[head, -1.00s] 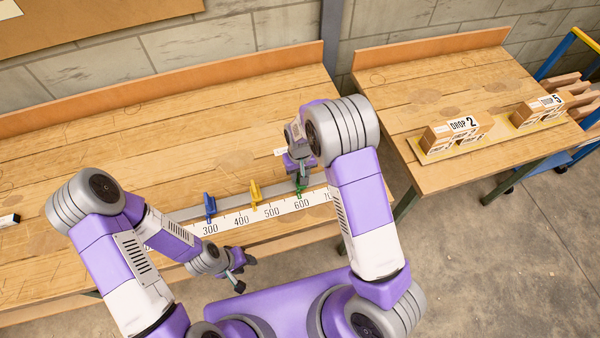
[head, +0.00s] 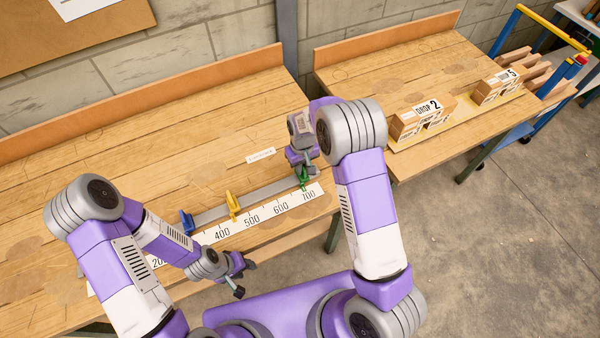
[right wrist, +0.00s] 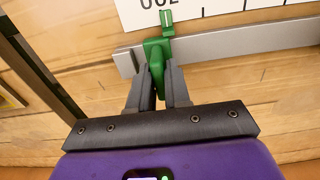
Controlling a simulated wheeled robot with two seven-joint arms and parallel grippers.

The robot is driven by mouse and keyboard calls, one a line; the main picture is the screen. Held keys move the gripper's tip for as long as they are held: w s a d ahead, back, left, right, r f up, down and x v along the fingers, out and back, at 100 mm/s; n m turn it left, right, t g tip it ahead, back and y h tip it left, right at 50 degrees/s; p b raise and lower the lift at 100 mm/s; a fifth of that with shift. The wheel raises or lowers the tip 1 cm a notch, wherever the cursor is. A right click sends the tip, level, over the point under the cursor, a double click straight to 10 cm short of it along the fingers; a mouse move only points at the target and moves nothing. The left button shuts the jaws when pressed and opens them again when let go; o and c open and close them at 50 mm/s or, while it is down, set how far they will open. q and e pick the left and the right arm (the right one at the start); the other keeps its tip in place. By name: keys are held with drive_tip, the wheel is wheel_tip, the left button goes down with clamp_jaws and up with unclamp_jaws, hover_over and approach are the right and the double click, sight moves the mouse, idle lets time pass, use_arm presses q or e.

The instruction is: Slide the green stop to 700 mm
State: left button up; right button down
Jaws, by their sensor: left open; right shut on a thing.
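The green stop (head: 304,180) sits on the grey rail (head: 265,192), close to the rail's right end, beside the 700 label of the white scale (head: 265,212). My right gripper (head: 303,170) is shut on it from above. The exact tick under the pointer is hidden. My left gripper (head: 244,279) is open and empty, in front of the bench edge.
A yellow stop (head: 233,205) stands near 400 and a blue stop (head: 187,222) further left on the same rail. A small white label (head: 261,155) lies behind the rail. A second bench (head: 400,75) with boxes stands to the right.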

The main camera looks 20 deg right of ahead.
drive_tip(key=shift+w+d, duration=0.1)
drive_tip(key=shift+d, duration=0.2)
drive_tip(key=c, duration=1.2)
unclamp_jaws()
drive_tip(key=shift+o, duration=0.2)
drive_tip(key=shift+r, duration=0.1)
wheel_tip(320, 180, up, 7)
drive_tip(key=shift+r+p, duration=0.2)
drive_tip(key=shift+p, duration=0.1)
